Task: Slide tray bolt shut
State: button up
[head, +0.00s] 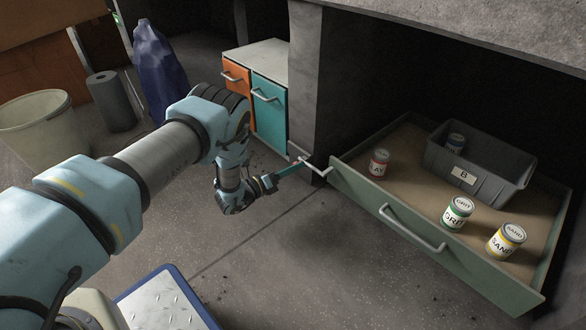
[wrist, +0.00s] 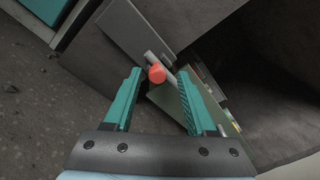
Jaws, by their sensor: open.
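The bolt shows in the wrist view as a grey metal rod with a round red knob (wrist: 157,74), beside a flat grey plate (wrist: 133,32). My gripper (head: 297,165) is open, its teal fingers apart. In the wrist view the knob appears between the two fingertips, nearer the left one; I cannot tell whether either finger touches it. In the head view the bolt is small and partly hidden by my gripper, at the bench post by the drawer's left corner. The tray is a grey-green drawer (head: 415,248) that stands pulled out with a metal bar handle (head: 412,229).
In the drawer are a grey bin (head: 480,180) marked B holding a can, and a red (head: 379,163), a green (head: 458,214) and a yellow can (head: 506,240). A cabinet with orange and teal fronts (head: 268,112) stands behind my gripper. Floor in front of the drawer is clear.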

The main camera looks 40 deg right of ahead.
jog(key=w+a+p, duration=0.1)
jog(key=a+p, duration=0.3)
jog(key=a, duration=0.6)
jog(key=shift+w+a, duration=0.35)
